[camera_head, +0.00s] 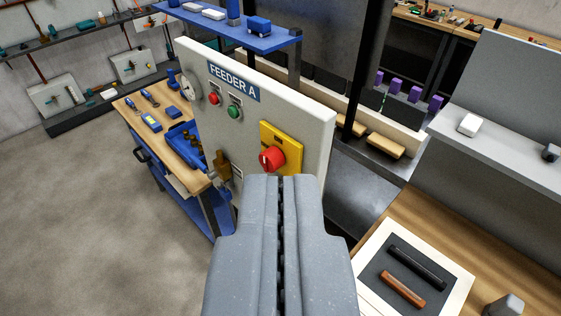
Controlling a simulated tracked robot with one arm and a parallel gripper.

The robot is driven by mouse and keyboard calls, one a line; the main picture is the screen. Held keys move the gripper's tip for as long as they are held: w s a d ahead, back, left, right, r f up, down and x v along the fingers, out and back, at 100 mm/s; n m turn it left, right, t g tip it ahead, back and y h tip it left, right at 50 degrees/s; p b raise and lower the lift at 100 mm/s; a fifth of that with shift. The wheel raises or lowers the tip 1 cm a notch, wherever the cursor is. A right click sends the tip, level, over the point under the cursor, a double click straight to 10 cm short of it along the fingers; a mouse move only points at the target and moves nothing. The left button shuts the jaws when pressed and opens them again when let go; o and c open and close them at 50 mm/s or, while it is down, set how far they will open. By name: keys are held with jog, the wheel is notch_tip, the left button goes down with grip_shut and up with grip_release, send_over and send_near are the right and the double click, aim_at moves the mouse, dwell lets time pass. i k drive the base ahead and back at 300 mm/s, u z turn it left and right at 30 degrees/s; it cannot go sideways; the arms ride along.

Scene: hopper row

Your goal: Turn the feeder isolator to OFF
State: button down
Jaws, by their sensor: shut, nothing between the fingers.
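The feeder isolator is a red rotary knob (272,158) on a yellow plate (287,141), at the lower right of a pale panel labelled FEEDER A (232,82). The knob's setting marks are too small to read. My gripper (283,180) is shut and empty. Its tips appear just below the knob in the picture and hide the lower part of the panel. I cannot tell how far they are from the knob; no contact shows.
The panel also carries a red button (214,98), a green button (233,112), a gauge (190,89) and a brass valve (222,165). A wooden-topped blue cart (146,119) stands at left. A bench with a framed tray (451,274) is at right. Open floor (80,210) lies at left.

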aim_at(271, 159)
jog(key=z, duration=1.25)
jog(key=k, duration=1)
jog(key=u, duration=1.05)
jog(key=i, duration=1)
jog(key=z, duration=0.1)
